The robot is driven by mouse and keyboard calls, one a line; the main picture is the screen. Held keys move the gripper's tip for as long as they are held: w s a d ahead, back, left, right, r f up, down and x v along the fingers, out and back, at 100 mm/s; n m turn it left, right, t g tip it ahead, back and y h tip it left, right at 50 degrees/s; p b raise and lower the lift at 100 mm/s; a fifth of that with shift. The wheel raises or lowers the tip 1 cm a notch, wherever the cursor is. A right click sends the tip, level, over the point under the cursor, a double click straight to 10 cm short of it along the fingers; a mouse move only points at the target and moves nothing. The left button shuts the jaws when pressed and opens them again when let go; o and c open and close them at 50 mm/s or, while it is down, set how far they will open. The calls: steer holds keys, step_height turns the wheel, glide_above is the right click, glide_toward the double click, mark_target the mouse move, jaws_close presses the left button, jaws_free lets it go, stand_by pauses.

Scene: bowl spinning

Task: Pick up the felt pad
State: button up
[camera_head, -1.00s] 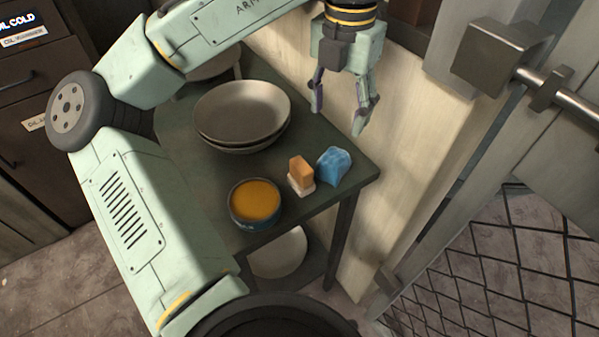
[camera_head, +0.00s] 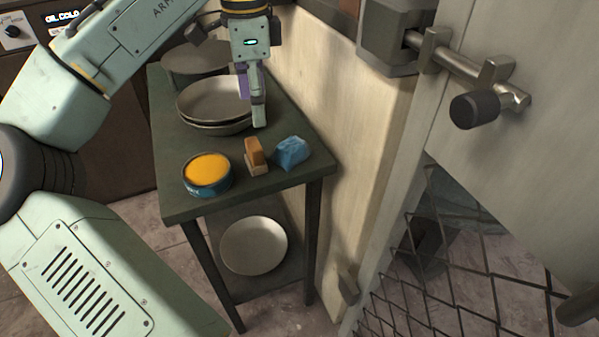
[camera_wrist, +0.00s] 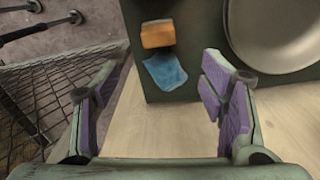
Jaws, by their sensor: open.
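A small block (camera_head: 254,154) with an orange-brown top and a pale base stands on the dark table; it looks like the felt pad. It also shows in the wrist view (camera_wrist: 158,33), top centre, mostly its orange face. A crumpled blue cloth (camera_head: 291,152) lies just right of it, and in the wrist view the cloth (camera_wrist: 165,70) is below the block. My gripper (camera_head: 251,98) is open and empty, fingers down, in front of the bowls' right edge in the head view. In the wrist view my gripper (camera_wrist: 162,95) has its purple-padded fingers wide apart, with block and cloth beyond them.
A tin of orange-yellow stuff (camera_head: 207,172) stands left of the block. Stacked pale bowls (camera_head: 205,100) sit behind. Another bowl (camera_head: 253,245) is on the lower shelf. A pale wall (camera_head: 310,90) runs along the table's right side, with a mesh gate (camera_head: 440,270) further right.

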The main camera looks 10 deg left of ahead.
mark_target(254, 143)
steer(key=shift+s+a+n, duration=0.25)
steer(key=shift+a+n, duration=0.05)
steer(key=shift+n, duration=0.4)
steer(key=shift+s+f, duration=0.1)
steer(key=shift+f, duration=0.1)
step_height(254, 143, down, 5)
steer(key=shift+a+r, duration=0.15)
steer(key=shift+a+f, duration=0.1)
steer(key=shift+f, duration=2.8)
steer(key=shift+c, duration=0.6)
steer(key=c, duration=1.1)
steer(key=shift+r, duration=0.1)
